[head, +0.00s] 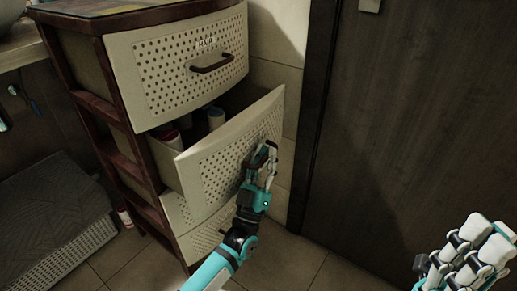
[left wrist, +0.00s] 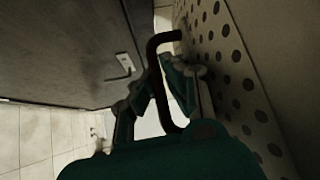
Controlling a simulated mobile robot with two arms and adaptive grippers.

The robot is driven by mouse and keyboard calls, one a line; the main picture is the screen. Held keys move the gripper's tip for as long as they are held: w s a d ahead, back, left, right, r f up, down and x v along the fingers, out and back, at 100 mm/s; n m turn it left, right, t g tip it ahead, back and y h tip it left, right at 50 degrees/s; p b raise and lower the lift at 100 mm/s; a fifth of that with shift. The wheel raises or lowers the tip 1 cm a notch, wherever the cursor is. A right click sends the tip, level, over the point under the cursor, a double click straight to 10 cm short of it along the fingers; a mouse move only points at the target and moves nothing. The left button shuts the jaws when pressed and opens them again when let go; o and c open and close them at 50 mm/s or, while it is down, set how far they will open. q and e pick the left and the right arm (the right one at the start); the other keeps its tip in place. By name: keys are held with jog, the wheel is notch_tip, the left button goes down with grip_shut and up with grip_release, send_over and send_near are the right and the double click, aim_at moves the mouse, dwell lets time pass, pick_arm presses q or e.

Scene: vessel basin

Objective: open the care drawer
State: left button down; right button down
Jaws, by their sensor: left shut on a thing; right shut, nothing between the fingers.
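The chest's middle drawer (head: 228,150), with a cream dotted front, is pulled out, and several bottles (head: 215,118) show inside it. I can read no label on it, so I cannot tell by name that it is the care drawer. My left gripper (head: 266,158) is at its front, shut on the dark curved drawer handle (left wrist: 154,62), which passes between the fingers in the left wrist view (left wrist: 160,100). My right gripper (head: 470,250) is at the lower right of the head view, shut and empty, away from the chest.
The top drawer (head: 150,75), labelled HAIR, is above with its own handle (head: 212,63). A lower drawer (head: 205,235) sits beneath. A dark door (head: 410,120) stands to the right. Tiled floor (head: 285,262) lies in front. A grey-covered basket (head: 50,225) is at the left.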

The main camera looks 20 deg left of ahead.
pick_arm(q)
jog(key=s+d+p, duration=0.1)
jog(key=s+d, duration=0.3)
jog(key=d, duration=0.8)
jog(key=shift+s, duration=0.2)
jog(key=shift+f, duration=0.1)
jog(key=c, duration=1.6)
grip_release()
jog(key=shift+a, duration=0.1)
jog(key=shift+c, duration=0.2)
jog(key=v, duration=1.2)
